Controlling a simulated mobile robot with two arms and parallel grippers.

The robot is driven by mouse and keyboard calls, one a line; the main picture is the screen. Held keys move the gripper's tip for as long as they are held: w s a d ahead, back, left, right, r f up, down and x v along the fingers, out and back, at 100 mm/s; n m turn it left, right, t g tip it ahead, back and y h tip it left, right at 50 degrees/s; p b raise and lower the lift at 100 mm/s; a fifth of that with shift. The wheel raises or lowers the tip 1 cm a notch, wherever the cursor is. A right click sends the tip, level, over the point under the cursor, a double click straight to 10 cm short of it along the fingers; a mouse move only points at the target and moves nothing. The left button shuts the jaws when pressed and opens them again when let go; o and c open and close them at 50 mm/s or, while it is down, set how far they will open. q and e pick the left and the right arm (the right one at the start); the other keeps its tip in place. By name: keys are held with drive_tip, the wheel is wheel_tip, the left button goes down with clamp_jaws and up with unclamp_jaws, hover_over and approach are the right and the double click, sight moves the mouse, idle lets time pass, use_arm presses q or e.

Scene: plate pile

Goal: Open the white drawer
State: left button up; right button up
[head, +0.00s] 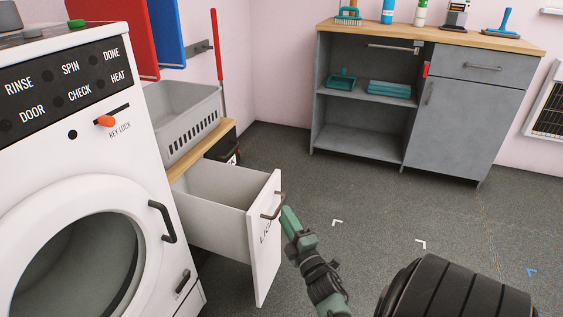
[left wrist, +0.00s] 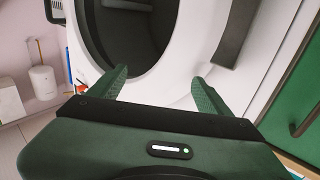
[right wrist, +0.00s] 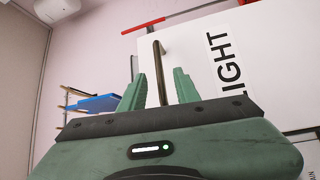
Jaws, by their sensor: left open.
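The white drawer (head: 263,240) stands pulled out from the unit beside the washing machine. Its grey inside (head: 213,184) shows from above. Its front carries a dark bar handle (head: 272,206) and black lettering that reads "LIGHT" in the right wrist view (right wrist: 225,60). My right gripper (head: 285,212) is at this handle. In the right wrist view the handle (right wrist: 158,70) runs between the two fingers, which are partly apart; whether they press on it is unclear. My left gripper (left wrist: 160,76) is open and empty, in front of the washing machine's round door (left wrist: 180,60).
The white washing machine (head: 90,160) stands close at the left. A grey basket (head: 185,120) sits on the wooden top above the drawer. A grey cabinet (head: 460,120) stands at the back right. The floor between (head: 390,205) is clear.

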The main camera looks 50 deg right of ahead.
use_arm(q)
drive_tip(key=shift+a+f+g, duration=0.2)
drive_tip(key=shift+f+g, duration=0.3)
drive_tip(key=shift+f, duration=0.6)
use_arm(e)
drive_tip(key=shift+v, duration=1.45)
